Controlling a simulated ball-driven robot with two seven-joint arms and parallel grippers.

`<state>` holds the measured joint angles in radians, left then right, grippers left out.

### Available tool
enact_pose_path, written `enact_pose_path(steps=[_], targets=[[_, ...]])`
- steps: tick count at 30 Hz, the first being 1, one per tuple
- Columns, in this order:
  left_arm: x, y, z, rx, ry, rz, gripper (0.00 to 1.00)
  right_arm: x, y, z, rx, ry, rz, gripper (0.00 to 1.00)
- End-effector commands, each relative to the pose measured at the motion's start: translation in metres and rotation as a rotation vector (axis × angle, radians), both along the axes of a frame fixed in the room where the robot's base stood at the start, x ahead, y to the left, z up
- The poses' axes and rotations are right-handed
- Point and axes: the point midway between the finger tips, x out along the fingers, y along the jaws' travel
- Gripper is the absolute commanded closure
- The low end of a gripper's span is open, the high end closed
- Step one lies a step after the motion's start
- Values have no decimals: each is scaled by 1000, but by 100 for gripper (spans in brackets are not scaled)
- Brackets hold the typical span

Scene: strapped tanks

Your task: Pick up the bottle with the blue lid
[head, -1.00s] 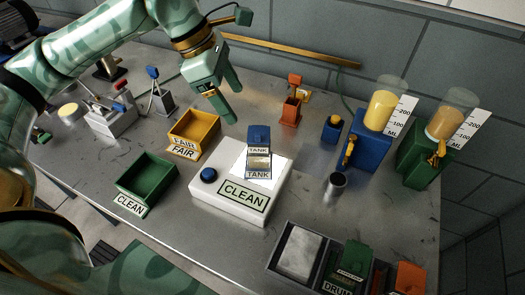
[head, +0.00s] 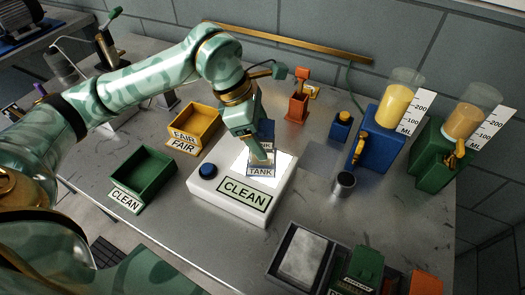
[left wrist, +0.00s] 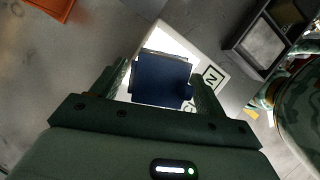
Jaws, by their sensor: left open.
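The bottle with the blue lid (head: 268,134) stands upright on the lit white top of a platform labelled CLEAN (head: 228,208). It carries a TANK label, partly hidden by my left gripper. My left gripper (head: 262,158) points down over the bottle with its jaws open. In the left wrist view the square blue lid (left wrist: 161,80) lies between the two fingers of the left gripper (left wrist: 161,84), with no clear grip on it. My right gripper is not in view.
A green bin (head: 143,175) and a yellow bin (head: 195,126) stand left of the platform. A metal cup (head: 343,185) and blue (head: 376,138) and green dispensers stand to the right. A dark tray (head: 277,262) with containers is at the front.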

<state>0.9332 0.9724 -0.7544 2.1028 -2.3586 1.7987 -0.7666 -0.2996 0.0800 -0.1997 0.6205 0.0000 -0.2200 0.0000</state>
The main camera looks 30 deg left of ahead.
Motion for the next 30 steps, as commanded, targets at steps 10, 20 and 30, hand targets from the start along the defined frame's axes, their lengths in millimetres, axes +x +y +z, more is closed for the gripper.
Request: enact_pose_path(steps=[10,20,30], targets=[[0,0,1,0,0,0,100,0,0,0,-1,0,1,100],[0,0,7,0,-4,0,100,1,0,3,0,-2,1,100],[-30,13,76,3,-9,2,100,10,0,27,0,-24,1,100]])
